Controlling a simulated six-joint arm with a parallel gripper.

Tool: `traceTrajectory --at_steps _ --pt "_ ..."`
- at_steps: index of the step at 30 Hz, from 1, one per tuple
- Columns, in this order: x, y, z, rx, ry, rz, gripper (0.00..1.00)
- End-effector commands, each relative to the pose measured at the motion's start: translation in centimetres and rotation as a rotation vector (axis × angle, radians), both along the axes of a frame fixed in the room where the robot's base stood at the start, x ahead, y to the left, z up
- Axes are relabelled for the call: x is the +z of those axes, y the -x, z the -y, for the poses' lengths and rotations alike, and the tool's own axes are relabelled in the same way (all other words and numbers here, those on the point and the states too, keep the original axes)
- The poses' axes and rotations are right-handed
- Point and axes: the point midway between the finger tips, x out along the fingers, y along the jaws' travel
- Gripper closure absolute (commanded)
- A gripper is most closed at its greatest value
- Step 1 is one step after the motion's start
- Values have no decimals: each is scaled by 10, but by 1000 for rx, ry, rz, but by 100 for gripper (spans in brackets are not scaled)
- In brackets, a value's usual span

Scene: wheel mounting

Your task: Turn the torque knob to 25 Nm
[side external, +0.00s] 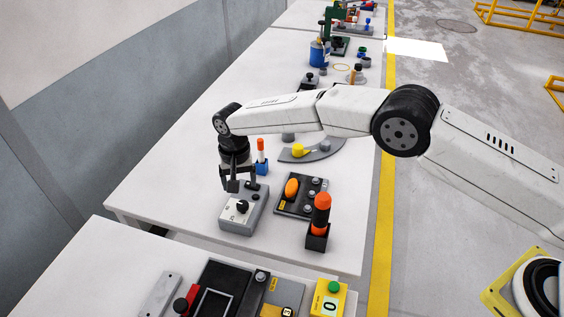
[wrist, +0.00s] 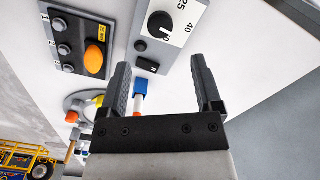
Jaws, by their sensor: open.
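The torque box (side external: 243,208) is a grey case on the white table, with a black knob (side external: 242,206) on a white dial. In the wrist view the knob (wrist: 161,25) has a white pointer line, and dial numbers "25", "40" and part of another show around it. The pointer's exact reading is too small to tell. My gripper (side external: 238,188) is over the box's back part, beside the knob and apart from it. In the wrist view its two fingers (wrist: 165,82) are spread with nothing between them.
A dark panel (side external: 286,208) with an orange knob and grey buttons lies right of the box. An orange-handled tool stands in a black holder (side external: 317,243). A blue block (side external: 262,168) with an orange-topped tool is behind the box. Bare table lies to the left.

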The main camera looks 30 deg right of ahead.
Motion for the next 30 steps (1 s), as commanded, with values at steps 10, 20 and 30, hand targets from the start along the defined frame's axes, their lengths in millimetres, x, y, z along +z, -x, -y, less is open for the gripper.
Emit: traceTrajectory --at_steps 10,20,30 --pt "-9 0 0 0 -1 0 17" --pt "-44 0 0 0 1 -1 17" --pt "-73 0 0 0 -1 1 17"
